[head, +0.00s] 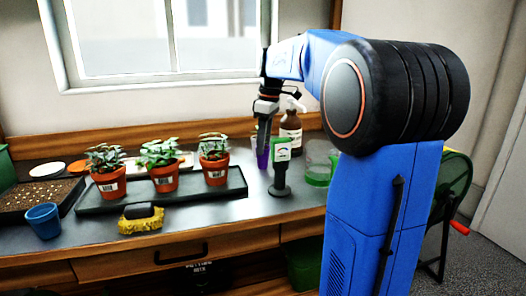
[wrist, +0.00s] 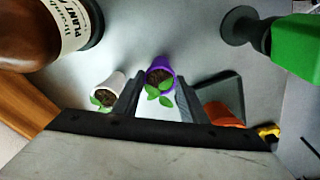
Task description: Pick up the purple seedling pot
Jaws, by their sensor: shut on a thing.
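The purple seedling pot (wrist: 157,64) holds dark soil and a small green seedling. It sits between the two fingers of my gripper (wrist: 158,90) in the wrist view, and the fingers are closed on it. In the head view my gripper (head: 263,146) points down at the back of the bench, with the purple pot (head: 262,159) at its fingertips, partly hidden by the fingers and the green sign. I cannot tell whether the pot touches the bench.
A white seedling pot (wrist: 108,92) is close beside. A black tray (head: 237,184) with three terracotta pots lies left. A clear tub (head: 318,165) is at right.

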